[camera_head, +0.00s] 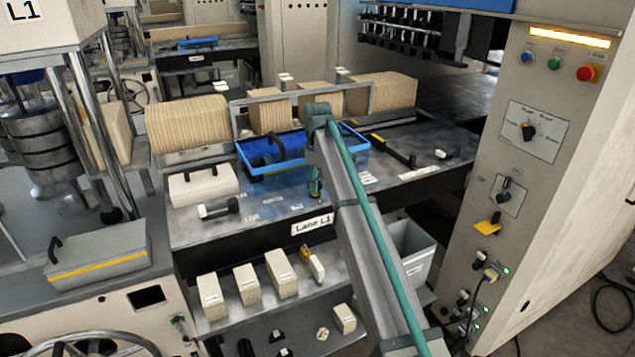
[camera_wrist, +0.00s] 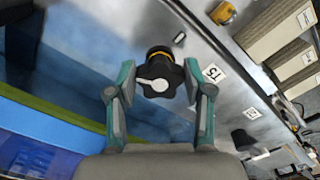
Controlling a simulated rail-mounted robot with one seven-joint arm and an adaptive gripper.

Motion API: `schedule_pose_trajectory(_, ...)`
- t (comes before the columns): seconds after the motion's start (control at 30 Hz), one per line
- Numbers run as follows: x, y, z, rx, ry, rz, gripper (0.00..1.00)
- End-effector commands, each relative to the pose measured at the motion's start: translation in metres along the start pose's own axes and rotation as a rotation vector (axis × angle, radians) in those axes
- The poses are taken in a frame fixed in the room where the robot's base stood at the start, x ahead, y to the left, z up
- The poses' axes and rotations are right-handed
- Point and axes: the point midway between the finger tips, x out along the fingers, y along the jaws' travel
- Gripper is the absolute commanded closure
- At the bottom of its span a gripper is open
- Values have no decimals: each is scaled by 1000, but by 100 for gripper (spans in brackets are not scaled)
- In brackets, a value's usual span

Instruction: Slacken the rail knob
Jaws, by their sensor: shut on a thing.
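In the wrist view the rail knob (camera_wrist: 157,72) is a black lobed knob with a pale pointer-like mark on its face and a yellow ring behind it. My gripper (camera_wrist: 159,80) has its two teal fingers on either side of the knob, shut on it. In the head view my gripper (camera_head: 315,187) is low over the Lane L1 bench, in front of the blue tray. The knob cannot be made out there; my arm covers that area.
The blue tray (camera_head: 243,154) lies close behind my gripper. Kraft stacks (camera_head: 187,124) stand at the back. A control cabinet (camera_head: 541,90) rises at the right.

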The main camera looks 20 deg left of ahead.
Motion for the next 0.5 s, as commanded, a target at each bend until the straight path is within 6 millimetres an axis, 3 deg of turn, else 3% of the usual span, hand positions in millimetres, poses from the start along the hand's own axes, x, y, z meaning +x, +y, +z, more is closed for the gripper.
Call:
schedule_pose_trajectory(0.07,4,-2,0,-1,-2,-6,84)
schedule_pose_trajectory(0.1,4,-2,0,-1,-2,-6,42)
schedule_pose_trajectory(0.2,3,-2,0,0,-1,-4,26)
schedule_pose_trajectory(0.5,1,-1,0,1,0,-2,24)
